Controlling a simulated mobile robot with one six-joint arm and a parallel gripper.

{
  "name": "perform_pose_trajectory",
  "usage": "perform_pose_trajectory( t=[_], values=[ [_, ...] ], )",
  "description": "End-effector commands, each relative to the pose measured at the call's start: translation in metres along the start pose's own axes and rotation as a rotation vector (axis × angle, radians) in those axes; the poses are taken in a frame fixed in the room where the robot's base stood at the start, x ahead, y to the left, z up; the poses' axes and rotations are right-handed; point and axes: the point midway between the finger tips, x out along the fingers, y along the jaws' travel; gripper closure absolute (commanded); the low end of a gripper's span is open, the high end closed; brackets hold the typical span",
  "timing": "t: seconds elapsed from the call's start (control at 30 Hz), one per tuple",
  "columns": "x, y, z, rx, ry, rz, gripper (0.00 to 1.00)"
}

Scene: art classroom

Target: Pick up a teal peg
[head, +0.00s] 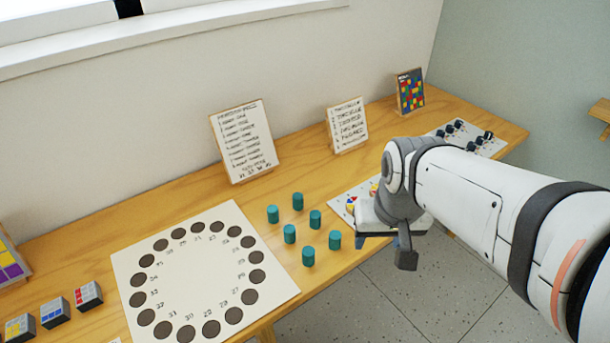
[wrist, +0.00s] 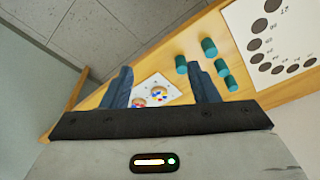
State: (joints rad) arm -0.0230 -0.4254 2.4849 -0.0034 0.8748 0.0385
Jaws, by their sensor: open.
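Several teal pegs (head: 308,257) stand upright and loose on the wooden table, right of the round-hole board, in the head view. Some teal pegs (wrist: 209,48) also show in the wrist view, beside and beyond the right finger. My gripper (wrist: 163,78) is open with nothing between its fingers. In the head view it is partly hidden by my arm, above the table's front edge and to the right of the pegs. Its blue fingertips are apart from the pegs.
A white board (head: 205,262) with a ring of dark numbered holes lies left of the pegs. A white sheet (head: 347,193) with colourful pieces lies partly behind my arm. Written signs (head: 244,141) stand at the back. Colourful blocks (head: 88,296) sit at far left.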

Motion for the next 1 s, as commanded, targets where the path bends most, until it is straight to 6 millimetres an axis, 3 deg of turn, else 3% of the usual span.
perform_pose_trajectory(
  t=[0.17,0.4,0.6,0.7,1.0],
  values=[
    [0.023,-0.028,-0.034,0.043,-0.064,-0.008,0.45],
    [0.081,-0.078,-0.071,0.116,-0.15,0.001,0.45],
    [0.123,-0.109,-0.079,0.161,-0.193,0.016,0.45],
    [0.135,-0.117,-0.08,0.174,-0.203,0.022,0.45],
    [0.165,-0.121,-0.075,0.182,-0.209,0.025,0.45]
  ],
)
